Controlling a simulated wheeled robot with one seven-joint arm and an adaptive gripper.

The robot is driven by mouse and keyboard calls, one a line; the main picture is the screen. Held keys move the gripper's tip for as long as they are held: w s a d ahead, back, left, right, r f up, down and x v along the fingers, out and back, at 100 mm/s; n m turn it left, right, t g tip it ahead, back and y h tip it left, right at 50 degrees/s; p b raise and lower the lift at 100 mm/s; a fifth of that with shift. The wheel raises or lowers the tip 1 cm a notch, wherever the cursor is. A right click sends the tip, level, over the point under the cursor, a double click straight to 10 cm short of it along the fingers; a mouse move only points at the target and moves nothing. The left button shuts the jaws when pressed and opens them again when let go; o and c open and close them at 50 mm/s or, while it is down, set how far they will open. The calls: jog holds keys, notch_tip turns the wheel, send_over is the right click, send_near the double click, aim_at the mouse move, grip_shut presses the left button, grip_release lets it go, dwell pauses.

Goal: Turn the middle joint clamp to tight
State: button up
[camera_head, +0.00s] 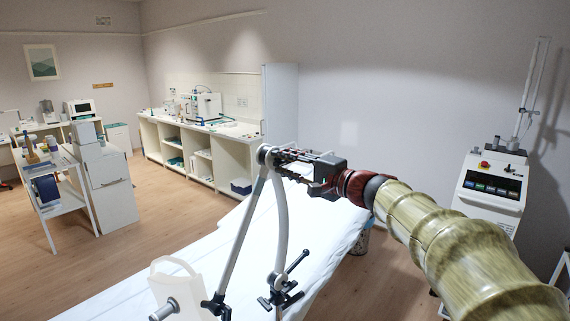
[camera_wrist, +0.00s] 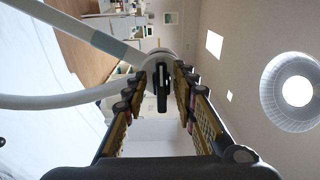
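A jointed holder arm with two grey tubes (camera_head: 243,232) rises over the couch, and its tubes meet at a round middle joint (camera_head: 267,156) at the top. In the wrist view the same joint (camera_wrist: 158,56) carries a black clamp lever (camera_wrist: 164,88). My gripper (camera_head: 282,164) is at this joint, reaching in from the right. In the wrist view my gripper (camera_wrist: 165,84) is open, with one finger on each side of the lever. Gaps show between the lever and the fingers; I cannot tell if a fingertip touches the joint.
The couch (camera_head: 130,295) with a white cover lies below. Lower black clamps (camera_head: 280,293) and a pale translucent part (camera_head: 175,283) stand on the near side. A white control unit (camera_head: 492,187) is at the right. Shelves line the back wall.

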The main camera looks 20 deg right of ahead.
jog(key=shift+o, duration=0.6)
jog(key=v, duration=1.2)
